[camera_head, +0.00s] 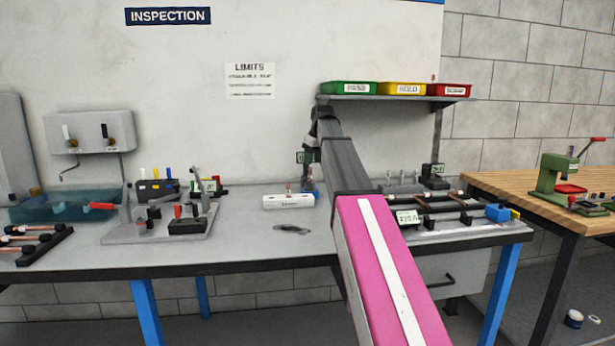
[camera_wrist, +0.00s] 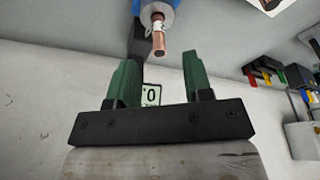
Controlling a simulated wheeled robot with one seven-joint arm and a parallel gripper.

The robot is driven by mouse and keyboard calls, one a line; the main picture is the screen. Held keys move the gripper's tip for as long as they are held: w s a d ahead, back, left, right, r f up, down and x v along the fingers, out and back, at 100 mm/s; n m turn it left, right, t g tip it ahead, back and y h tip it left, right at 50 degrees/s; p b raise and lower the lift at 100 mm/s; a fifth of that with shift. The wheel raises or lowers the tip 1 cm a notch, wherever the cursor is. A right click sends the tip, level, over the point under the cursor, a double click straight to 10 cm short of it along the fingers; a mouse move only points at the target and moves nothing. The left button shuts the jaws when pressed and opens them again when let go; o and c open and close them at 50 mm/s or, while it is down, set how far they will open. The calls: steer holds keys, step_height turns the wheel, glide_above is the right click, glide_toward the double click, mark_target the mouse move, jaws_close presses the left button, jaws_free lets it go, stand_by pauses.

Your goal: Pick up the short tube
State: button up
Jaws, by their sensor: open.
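A short copper tube (camera_wrist: 159,36) shows at the top middle of the wrist view, with its end toward me, in a white collar on a blue holder (camera_wrist: 148,5). In the head view a copper tube (camera_head: 308,172) stands upright in a small blue holder (camera_head: 309,187) beside my arm; I take it for the same one. My gripper (camera_wrist: 158,62) is open, with two green fingers and nothing between them. The tube lies just beyond the fingertips, between their lines, apart from both. In the head view my arm hides most of my gripper.
A white block (camera_head: 289,201) with a small copper piece stands left of the holder. A tube rack (camera_head: 440,210) lies to the right of my arm. A clamp fixture (camera_head: 165,222) stands at the left. Bins (camera_head: 400,89) sit on a shelf above. The bench front-centre is mostly clear.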

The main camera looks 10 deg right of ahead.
mark_target(310, 179)
steer(key=shift+w+f, duration=0.1)
steer(key=shift+w, duration=0.2)
steer(key=shift+x, duration=3.7)
jaws_close()
